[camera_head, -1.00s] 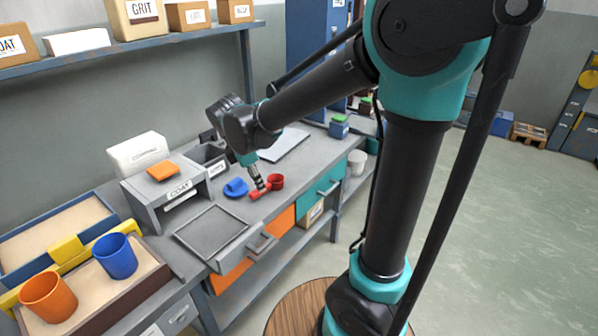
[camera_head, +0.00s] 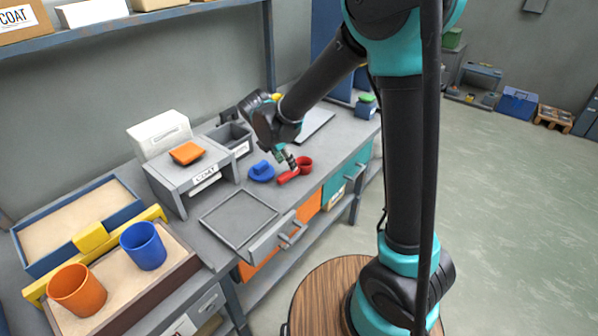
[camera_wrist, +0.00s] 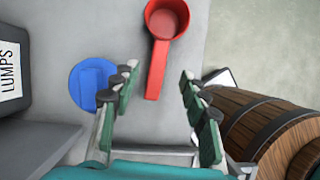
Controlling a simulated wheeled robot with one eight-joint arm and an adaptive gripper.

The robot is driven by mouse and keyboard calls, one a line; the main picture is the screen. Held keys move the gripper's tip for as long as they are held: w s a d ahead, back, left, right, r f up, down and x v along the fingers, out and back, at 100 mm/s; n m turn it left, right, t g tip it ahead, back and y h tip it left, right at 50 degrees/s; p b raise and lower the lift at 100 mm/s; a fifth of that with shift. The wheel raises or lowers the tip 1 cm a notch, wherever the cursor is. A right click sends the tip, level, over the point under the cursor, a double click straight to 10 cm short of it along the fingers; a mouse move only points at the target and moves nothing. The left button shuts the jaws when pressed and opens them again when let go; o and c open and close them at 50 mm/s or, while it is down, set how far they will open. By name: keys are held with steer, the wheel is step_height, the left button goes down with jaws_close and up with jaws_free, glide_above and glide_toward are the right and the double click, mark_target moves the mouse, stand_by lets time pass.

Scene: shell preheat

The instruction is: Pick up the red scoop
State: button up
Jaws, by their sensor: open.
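The red scoop (camera_head: 305,164) lies on the grey workbench, its round cup at the right and its handle reaching toward my gripper (camera_head: 287,163). In the wrist view the scoop's cup (camera_wrist: 168,18) is at the top, and its straight handle points down between the two green-padded fingers. My gripper (camera_wrist: 158,98) is open, and its fingers stand on either side of the handle's line. I cannot tell the exact height of the fingers above the handle.
A blue round object (camera_head: 261,172) lies close to the left of the scoop; it also shows in the wrist view (camera_wrist: 88,88). An orange cup (camera_head: 77,291) and a blue cup (camera_head: 144,246) stand at the left.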

steer(key=shift+x, duration=3.35)
steer(key=shift+a, duration=0.1)
jaws_close()
